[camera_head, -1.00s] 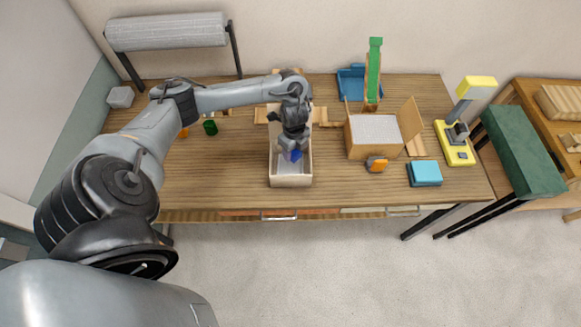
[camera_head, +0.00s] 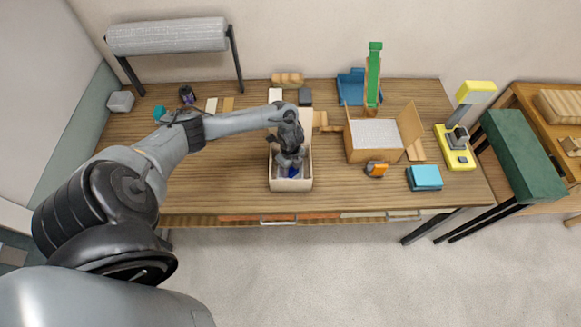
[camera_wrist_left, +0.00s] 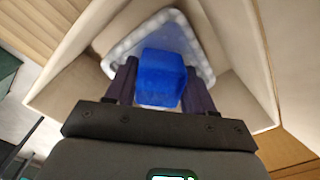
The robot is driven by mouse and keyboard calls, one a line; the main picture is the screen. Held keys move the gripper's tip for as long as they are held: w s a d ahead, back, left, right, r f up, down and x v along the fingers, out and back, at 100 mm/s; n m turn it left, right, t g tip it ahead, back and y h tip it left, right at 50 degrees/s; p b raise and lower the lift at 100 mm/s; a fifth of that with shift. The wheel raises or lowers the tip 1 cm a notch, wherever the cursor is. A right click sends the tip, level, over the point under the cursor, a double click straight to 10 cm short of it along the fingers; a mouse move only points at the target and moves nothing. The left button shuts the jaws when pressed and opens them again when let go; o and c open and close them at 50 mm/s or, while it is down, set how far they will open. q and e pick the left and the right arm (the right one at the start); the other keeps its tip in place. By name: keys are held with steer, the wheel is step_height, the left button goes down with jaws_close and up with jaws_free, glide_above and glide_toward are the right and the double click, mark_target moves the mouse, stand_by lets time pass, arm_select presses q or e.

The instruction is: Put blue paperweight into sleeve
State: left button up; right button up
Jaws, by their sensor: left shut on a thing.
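The blue paperweight (camera_wrist_left: 162,77) is a deep blue block between the fingers of my left gripper (camera_wrist_left: 160,88). In the head view only a bit of the blue paperweight (camera_head: 292,172) shows below my left gripper (camera_head: 290,166), inside a pale open box (camera_head: 291,185). In the left wrist view a pale bluish piece with a bumpy white rim (camera_wrist_left: 122,48), likely the sleeve, lies in the box beneath the paperweight. I cannot tell whether the paperweight touches it. My left gripper is shut on the paperweight. My right gripper is in neither view.
An open carton (camera_head: 375,133) with flaps stands right of the box. An orange item (camera_head: 376,169) and a turquoise stack (camera_head: 424,177) lie near the front right. A green upright (camera_head: 374,72) stands behind. The table left of the box is clear at the front.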

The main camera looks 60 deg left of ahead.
arm_select(q)
steer(key=shift+f, duration=0.1)
steer(key=shift+f, duration=0.25)
steer(key=o, duration=1.1)
steer(key=shift+c, duration=0.2)
steer(key=shift+r, duration=0.2)
